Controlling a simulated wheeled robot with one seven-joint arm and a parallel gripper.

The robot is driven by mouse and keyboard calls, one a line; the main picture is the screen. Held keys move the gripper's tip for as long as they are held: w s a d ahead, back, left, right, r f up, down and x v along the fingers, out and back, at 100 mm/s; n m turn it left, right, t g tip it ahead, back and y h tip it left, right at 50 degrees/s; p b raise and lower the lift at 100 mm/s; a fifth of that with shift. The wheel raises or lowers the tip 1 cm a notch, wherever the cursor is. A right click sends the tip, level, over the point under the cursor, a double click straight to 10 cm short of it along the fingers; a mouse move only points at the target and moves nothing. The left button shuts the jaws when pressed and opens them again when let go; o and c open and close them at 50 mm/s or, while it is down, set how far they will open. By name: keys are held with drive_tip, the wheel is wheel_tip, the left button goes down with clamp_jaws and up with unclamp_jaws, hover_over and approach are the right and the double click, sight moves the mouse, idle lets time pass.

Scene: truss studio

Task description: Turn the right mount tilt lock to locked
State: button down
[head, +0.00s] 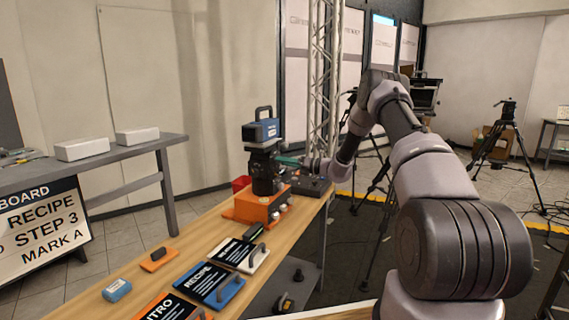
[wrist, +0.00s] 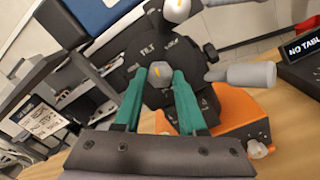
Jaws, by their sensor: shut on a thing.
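The black mount head (head: 265,170) stands on an orange base (head: 252,207) on the wooden table, with a blue camera-like box (head: 262,130) on top. In the wrist view, the tilt lock is a grey knob (wrist: 161,74) with an orange pointer line, beside white lettering that seems to read TILT. My gripper (wrist: 160,82) has its green fingers on either side of this knob and is shut on it. In the head view, my gripper (head: 290,160) reaches the mount from the right. The lock's markings are too small to read fully.
Sign cards (head: 210,284) with handles lie on the near table. A metal truss (head: 322,85) rises behind the mount. A dark box (head: 311,186) stands right of it.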

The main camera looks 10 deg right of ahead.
drive_tip(key=m, duration=0.6)
drive_tip(key=shift+d+m, duration=0.1)
drive_tip(key=shift+m, duration=0.3)
idle(0.4)
drive_tip(key=shift+c, duration=2.3)
unclamp_jaws()
drive_tip(key=v, duration=1)
drive_tip(key=shift+s+d, duration=0.25)
drive_tip(key=shift+d, duration=0.05)
